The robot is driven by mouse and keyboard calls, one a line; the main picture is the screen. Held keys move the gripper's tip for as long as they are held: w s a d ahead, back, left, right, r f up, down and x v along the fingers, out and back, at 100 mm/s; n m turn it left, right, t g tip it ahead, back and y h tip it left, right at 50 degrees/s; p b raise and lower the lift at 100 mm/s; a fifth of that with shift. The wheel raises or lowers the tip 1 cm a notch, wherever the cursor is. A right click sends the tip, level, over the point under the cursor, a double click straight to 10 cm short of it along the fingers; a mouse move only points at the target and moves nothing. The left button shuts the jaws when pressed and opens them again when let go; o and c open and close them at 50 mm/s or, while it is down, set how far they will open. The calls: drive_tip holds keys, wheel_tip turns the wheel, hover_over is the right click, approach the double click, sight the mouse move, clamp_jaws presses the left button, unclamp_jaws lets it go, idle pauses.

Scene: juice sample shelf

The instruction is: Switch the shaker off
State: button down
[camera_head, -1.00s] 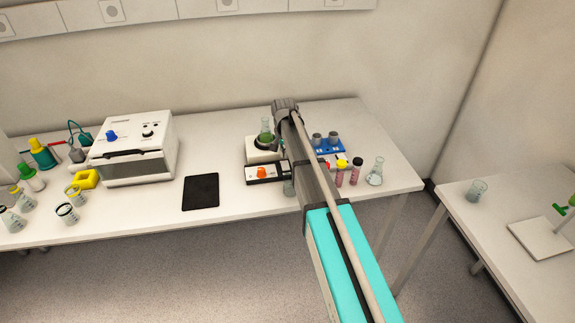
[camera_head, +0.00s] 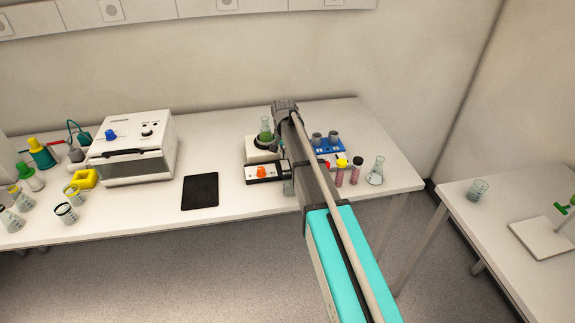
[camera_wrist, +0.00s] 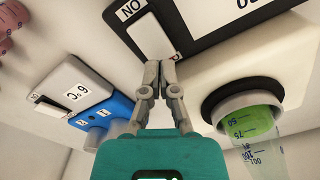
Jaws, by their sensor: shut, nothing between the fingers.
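The shaker (camera_head: 253,154) is a pale unit with a dark front panel and an orange knob (camera_head: 262,173). A flask of green liquid (camera_head: 265,133) stands on it. In the wrist view, a white rocker switch (camera_wrist: 151,38) sits on the shaker's dark-edged panel, with an "ON" label beside its far end. My gripper (camera_wrist: 160,68) is shut and empty, its fingertips at the switch's near end. They cover part of that end and its red marking; I cannot tell whether they touch it. The flask (camera_wrist: 245,128) shows right of my gripper. In the head view my arm hides the gripper.
A blue unit (camera_head: 327,147) with two grey cylinders, red and yellow-capped vials (camera_head: 341,164) and a clear flask (camera_head: 376,172) stand right of my arm. A white box-shaped instrument (camera_head: 137,145) stands left. A black pad (camera_head: 200,191) lies between, with bare table around it.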

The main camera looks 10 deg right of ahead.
sight(285, 163)
drive_tip(key=shift+f+b, duration=1)
drive_tip(key=shift+f, duration=0.05)
idle(0.9)
drive_tip(key=shift+r, duration=0.2)
drive_tip(key=shift+r+p, duration=3.35)
drive_tip(key=shift+p, duration=0.2)
drive_tip(key=shift+s, duration=0.3)
drive_tip(key=s+d+n, duration=0.1)
drive_tip(key=s+n, duration=0.5)
drive_tip(key=s, duration=2.2)
drive_tip(key=shift+s, duration=0.25)
